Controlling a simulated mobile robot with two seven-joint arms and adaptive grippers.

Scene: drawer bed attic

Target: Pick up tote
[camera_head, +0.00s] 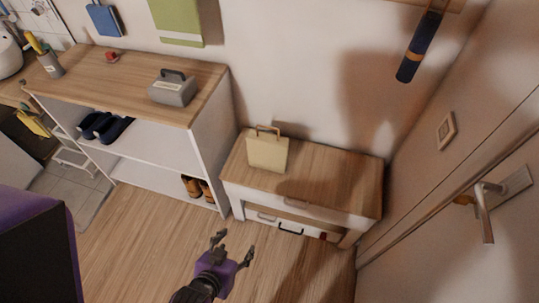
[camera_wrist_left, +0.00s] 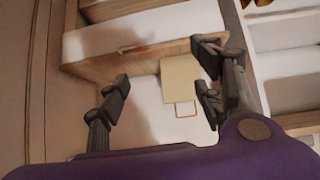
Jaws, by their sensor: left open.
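A pale cream tote (camera_head: 267,153) with a thin brown handle stands on the low wooden-topped cabinet (camera_head: 330,178), near its back left. In the left wrist view the tote (camera_wrist_left: 181,79) shows beyond the fingers, with its handle toward the bottom of the picture. My left gripper (camera_head: 232,250) is open and empty, in front of the cabinet and apart from the tote. In the left wrist view the left gripper's fingers (camera_wrist_left: 160,100) are spread wide, with the tote seen between them, closer to the right finger. My right gripper is not in view.
A white shelf unit (camera_head: 214,150) with shoes inside and a grey toolbox-like case (camera_head: 173,88) on top stands left of the cabinet. A door with a handle (camera_head: 485,210) is on the right. A dark blue object (camera_head: 420,48) hangs on the wall. Wooden floor (camera_head: 150,235) is clear.

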